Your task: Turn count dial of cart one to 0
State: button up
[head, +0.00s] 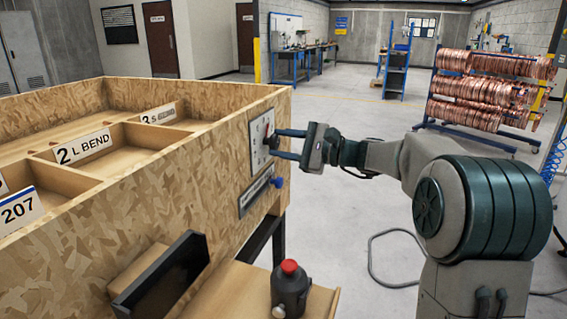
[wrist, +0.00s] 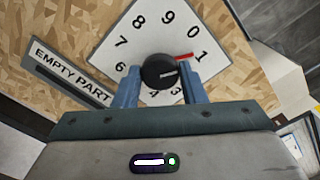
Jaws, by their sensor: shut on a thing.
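The count dial is a white square plate (head: 262,150) on the side of the wooden cart (head: 100,250). In the wrist view the plate (wrist: 150,35) carries digits in a ring around a round black knob (wrist: 160,72). A red pointer (wrist: 185,57) sticks out from the knob toward the digit 1. The 0 stands just above and left of the 1. My gripper (wrist: 160,80) has its two blue fingers on either side of the knob, shut on it. The fingers hide the 2 and the 5. In the head view my gripper (head: 288,144) reaches the plate from the right.
An "EMPTY PART" label plate (wrist: 70,75) sits beside the dial, with a blue knob (head: 279,182) near it in the head view. A dark bottle with a red cap (head: 290,290) stands on the lower shelf. Copper coils (head: 480,90) hang on a rack behind my arm.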

jog(key=n+b, duration=0.4)
jog(key=b, duration=0.1)
jog(key=shift+f, duration=0.3)
jog(key=shift+r+n+b, duration=0.15)
jog(key=shift+n+b, duration=0.55)
jog(key=shift+b, duration=0.35)
jog(key=o, duration=1)
jog(key=shift+r, duration=0.1)
jog(key=v, duration=1.4)
jog(key=shift+a, duration=0.1)
